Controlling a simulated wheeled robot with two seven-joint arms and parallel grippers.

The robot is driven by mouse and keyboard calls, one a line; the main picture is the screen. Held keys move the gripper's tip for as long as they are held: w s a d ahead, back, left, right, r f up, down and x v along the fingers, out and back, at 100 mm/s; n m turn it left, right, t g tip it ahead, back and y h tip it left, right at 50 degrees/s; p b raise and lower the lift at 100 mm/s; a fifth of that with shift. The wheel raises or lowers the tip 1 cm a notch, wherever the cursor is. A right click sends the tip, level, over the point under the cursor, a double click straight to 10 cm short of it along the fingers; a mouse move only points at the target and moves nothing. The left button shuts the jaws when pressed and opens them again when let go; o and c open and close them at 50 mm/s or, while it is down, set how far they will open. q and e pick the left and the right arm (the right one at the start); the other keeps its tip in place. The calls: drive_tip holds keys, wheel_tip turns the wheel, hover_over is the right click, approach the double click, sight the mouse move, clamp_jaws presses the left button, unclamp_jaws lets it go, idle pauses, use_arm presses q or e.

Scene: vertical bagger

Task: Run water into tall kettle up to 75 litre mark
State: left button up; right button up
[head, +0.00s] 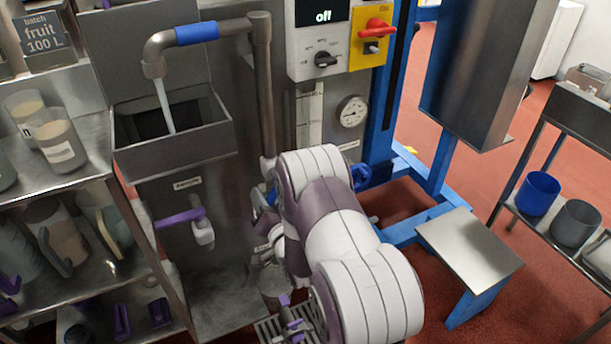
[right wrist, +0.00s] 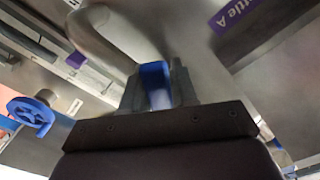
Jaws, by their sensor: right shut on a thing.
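In the head view, a steel spout with a blue band (head: 197,33) runs a stream of water (head: 165,105) into the open rectangular top (head: 190,150) of a tall steel vessel. A pale upright scale strip (head: 309,120) stands right of the pipe; its level cannot be read. My right arm reaches down in front of the vessel and mostly hides its gripper. In the right wrist view, my right gripper (right wrist: 157,88) is shut on a blue handle (right wrist: 155,78). A purple label ending "ttle A" (right wrist: 236,14) shows there. My left gripper is not in view.
A control box (head: 325,40) reads "off", beside a red switch (head: 376,28) and a round gauge (head: 352,111). A purple-handled valve (head: 182,216) is on the vessel front. Shelves with jugs (head: 60,140) stand left. A steel-topped step (head: 470,247) stands right.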

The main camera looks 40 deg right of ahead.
drive_tip(key=shift+w+a+r+m+p, duration=0.1)
drive_tip(key=shift+a+r+m+p, duration=0.15)
drive_tip(key=shift+m, duration=0.35)
drive_tip(key=shift+w+a+r+m+p, duration=0.1)
drive_tip(key=shift+a+r+m+p, duration=0.15)
drive_tip(key=shift+m, duration=0.35)
drive_tip(key=shift+a+r+m+p, duration=0.25)
drive_tip(key=shift+r+m+p, duration=0.15)
drive_tip(key=shift+m, duration=0.5)
idle(4.6)
